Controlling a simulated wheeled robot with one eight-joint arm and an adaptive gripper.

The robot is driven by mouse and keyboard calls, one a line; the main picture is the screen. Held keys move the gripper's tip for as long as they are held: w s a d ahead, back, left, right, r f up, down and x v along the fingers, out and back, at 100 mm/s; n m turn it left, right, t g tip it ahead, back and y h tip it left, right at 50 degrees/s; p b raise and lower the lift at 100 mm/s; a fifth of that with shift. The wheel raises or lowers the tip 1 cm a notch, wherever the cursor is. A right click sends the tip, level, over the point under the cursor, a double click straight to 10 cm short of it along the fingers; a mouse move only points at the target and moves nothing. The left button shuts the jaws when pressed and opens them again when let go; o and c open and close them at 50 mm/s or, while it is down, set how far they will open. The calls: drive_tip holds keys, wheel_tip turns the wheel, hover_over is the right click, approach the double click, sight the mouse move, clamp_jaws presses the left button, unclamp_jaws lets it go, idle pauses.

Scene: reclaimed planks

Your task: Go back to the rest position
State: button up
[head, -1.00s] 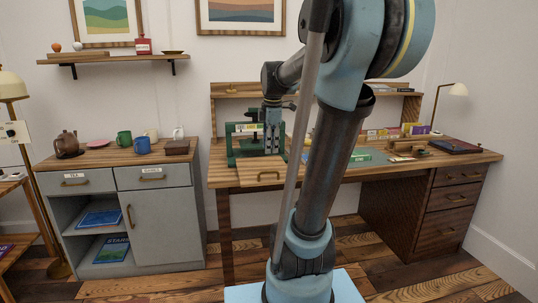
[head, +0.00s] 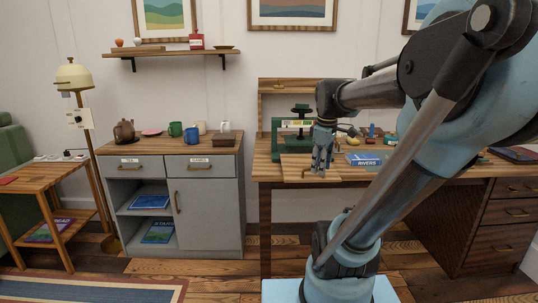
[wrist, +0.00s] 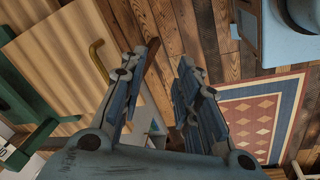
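My gripper (head: 321,169) hangs fingers down in the head view, in front of the desk's left part, on a bent arm. In the wrist view its two fingers (wrist: 168,58) stand apart with nothing held between them. Behind it on the desk is a green press-like frame (head: 276,135), which also shows at the left edge of the wrist view (wrist: 25,115). A wooden front with a brass handle (head: 297,174) is beside the gripper; I cannot tell whether they touch.
The desk (head: 262,170) carries a blue book marked RIVERS (head: 363,159). A grey cabinet (head: 212,215) with mugs and a teapot stands left of it. A floor lamp (head: 75,75) and side table (head: 25,183) are farther left. A patterned rug (head: 95,290) lies front left.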

drive_tip(key=s+f+m, duration=1.1)
drive_tip(key=s+f, duration=0.2)
drive_tip(key=f, duration=0.1)
drive_tip(key=shift+a+f, duration=0.2)
drive_tip(key=shift+w+f, duration=0.2)
drive_tip(key=shift+w, duration=0.2)
drive_tip(key=shift+s, duration=0.1)
